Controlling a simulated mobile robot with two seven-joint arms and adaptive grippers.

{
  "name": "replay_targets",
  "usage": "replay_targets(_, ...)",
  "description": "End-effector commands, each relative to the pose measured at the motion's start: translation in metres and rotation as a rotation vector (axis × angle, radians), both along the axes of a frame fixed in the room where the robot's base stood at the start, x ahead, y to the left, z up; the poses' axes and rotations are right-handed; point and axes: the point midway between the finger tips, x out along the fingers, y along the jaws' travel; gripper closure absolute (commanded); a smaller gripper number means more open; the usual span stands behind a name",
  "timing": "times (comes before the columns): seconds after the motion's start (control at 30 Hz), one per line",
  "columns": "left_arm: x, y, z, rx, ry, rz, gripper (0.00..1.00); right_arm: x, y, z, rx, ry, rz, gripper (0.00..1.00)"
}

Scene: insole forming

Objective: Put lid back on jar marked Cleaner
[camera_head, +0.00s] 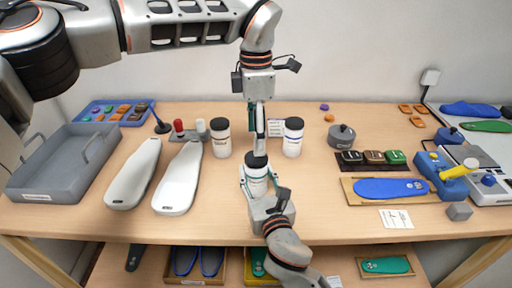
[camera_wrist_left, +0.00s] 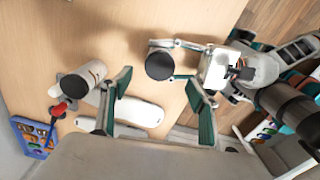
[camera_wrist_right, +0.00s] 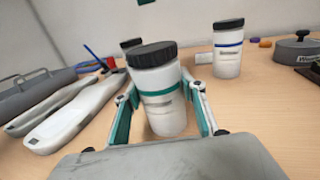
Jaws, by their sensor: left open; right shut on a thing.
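A white jar with a teal band (camera_wrist_right: 168,112) stands upright between the fingers of my right gripper (camera_head: 257,188), which is shut on it near the table's front. A black lid (camera_wrist_right: 152,55) sits on top of this jar; I cannot tell how tightly. The jar's label is too small to read. My left gripper (camera_head: 259,132) points down just above and behind this lid, open and empty. In the left wrist view the lid (camera_wrist_left: 159,66) lies beyond the open fingers, apart from them.
A lidded jar (camera_head: 221,140) stands behind left and a blue-banded lidded jar (camera_head: 293,138) behind right. Two pale foot forms (camera_head: 181,180) and a grey tray (camera_head: 66,165) lie left. A grey round pot (camera_head: 341,137) and a blue insole (camera_head: 390,188) are right. The table's front right-centre is clear.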

Motion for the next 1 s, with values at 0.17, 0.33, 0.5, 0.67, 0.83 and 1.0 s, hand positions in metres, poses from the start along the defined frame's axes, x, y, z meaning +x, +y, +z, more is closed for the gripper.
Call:
replay_targets(0.17,0.0,-0.001,0.035,0.0,-0.003,0.0,0.4,0.0,0.0,0.0,0.0,0.001,0.0,1.0)
replay_targets(0.33,0.0,0.0,0.055,0.001,-0.002,0.0,0.4,0.0,0.0,0.0,0.0,0.001,0.0,1.0)
replay_targets(0.5,0.0,0.0,0.062,0.001,0.0,-0.001,0.4,0.0,0.0,0.0,0.0,0.0,0.0,1.0)
replay_targets(0.67,0.0,0.0,0.062,0.001,0.001,-0.001,0.4,0.0,0.0,0.0,0.0,0.0,0.0,1.0)
replay_targets(0.83,0.0,0.0,0.062,0.001,0.0,-0.001,0.4,0.0,0.0,0.0,0.0,0.0,0.0,0.4)
replay_targets(1.0,0.0,0.0,0.062,0.001,0.0,-0.001,0.4,0.0,0.0,0.0,0.0,0.0,0.0,0.4)
